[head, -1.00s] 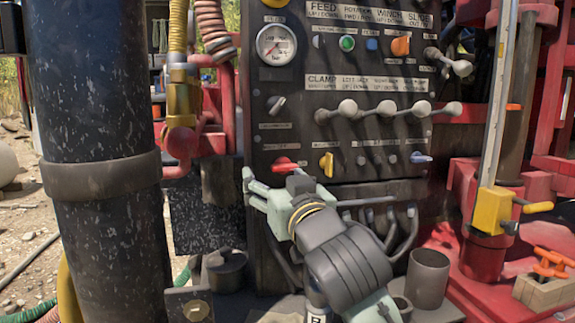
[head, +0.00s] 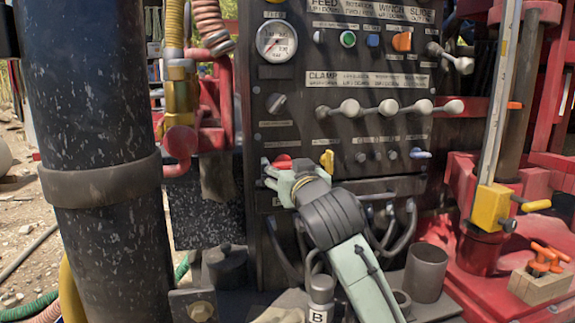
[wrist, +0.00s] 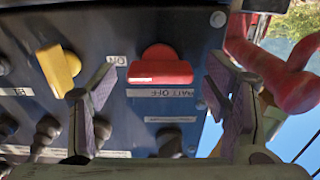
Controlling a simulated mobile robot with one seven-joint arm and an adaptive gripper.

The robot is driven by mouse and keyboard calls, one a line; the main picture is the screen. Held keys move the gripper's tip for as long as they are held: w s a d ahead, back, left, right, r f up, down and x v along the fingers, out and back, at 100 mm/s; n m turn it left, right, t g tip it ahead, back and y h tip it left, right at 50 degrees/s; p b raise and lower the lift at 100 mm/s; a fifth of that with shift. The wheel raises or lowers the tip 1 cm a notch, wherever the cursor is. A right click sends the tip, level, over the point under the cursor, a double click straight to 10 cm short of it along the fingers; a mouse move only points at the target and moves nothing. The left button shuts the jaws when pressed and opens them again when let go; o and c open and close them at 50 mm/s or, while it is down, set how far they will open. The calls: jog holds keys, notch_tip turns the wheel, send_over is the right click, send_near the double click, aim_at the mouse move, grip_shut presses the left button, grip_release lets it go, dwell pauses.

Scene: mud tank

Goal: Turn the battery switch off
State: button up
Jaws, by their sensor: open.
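The battery switch is a red knob (head: 284,161) at the lower left of the dark control panel. In the wrist view the red knob (wrist: 160,72) has a raised bar lying across the picture, above an upside-down label reading "BATT OFF"; an "ON" label is to its left. My gripper (head: 277,176) is open in front of the knob and partly hides it in the head view. In the wrist view my gripper's fingers (wrist: 160,92) stand on either side of the knob, with a gap visible on both sides.
A red pipe fitting (wrist: 280,75) is beside the other finger. Hoses (head: 400,225) hang below the panel.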

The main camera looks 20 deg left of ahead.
jog(key=shift+w+a, duration=0.15)
jog(key=c, duration=1.2)
jog(key=shift+o, duration=0.2)
